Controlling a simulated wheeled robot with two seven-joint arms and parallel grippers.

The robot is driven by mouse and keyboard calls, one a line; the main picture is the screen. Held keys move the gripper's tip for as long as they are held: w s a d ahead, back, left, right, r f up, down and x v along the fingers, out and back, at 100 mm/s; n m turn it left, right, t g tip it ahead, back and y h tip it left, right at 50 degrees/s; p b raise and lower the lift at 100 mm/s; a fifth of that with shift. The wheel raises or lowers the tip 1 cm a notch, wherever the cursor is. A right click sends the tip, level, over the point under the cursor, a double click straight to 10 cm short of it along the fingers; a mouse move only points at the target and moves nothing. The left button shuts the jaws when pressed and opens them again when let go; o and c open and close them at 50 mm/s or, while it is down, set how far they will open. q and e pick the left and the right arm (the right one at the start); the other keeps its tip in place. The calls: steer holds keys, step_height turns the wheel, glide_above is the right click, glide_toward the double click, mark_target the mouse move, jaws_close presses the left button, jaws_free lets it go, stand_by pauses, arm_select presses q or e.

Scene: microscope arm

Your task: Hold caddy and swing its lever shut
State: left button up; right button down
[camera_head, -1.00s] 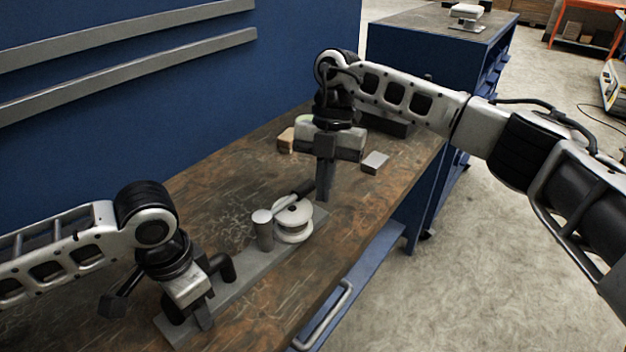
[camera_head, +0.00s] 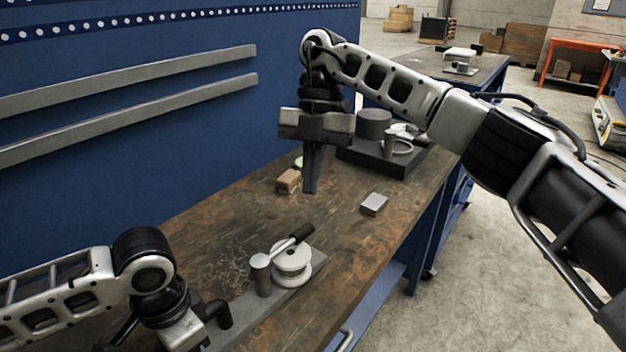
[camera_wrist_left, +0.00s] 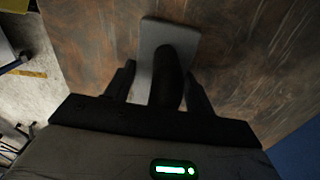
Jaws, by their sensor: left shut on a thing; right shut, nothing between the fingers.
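The caddy is a long grey plate (camera_head: 245,308) on the bench, carrying a white round spool (camera_head: 292,262) and a grey post (camera_head: 261,275). Its lever (camera_head: 298,234), with a black grip, lies over the spool's top and points to the back right. My left gripper (camera_wrist_left: 158,85) is shut on the caddy's upright black handle (camera_wrist_left: 168,75) at the near end; the plate's end (camera_wrist_left: 150,45) shows beyond it in the left wrist view. My right gripper (camera_head: 311,190) is shut and empty, pointing down above the bench, behind and apart from the lever.
A wooden block (camera_head: 288,181) and a small grey block (camera_head: 374,204) lie on the bench behind the caddy. A dark tray (camera_head: 365,157) with a dark cylinder and a ring-shaped part stands at the back. A blue wall panel (camera_head: 130,120) bounds the left. Bench surface around the caddy is clear.

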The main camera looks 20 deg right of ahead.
arm_select(q)
steer(key=o, duration=1.6)
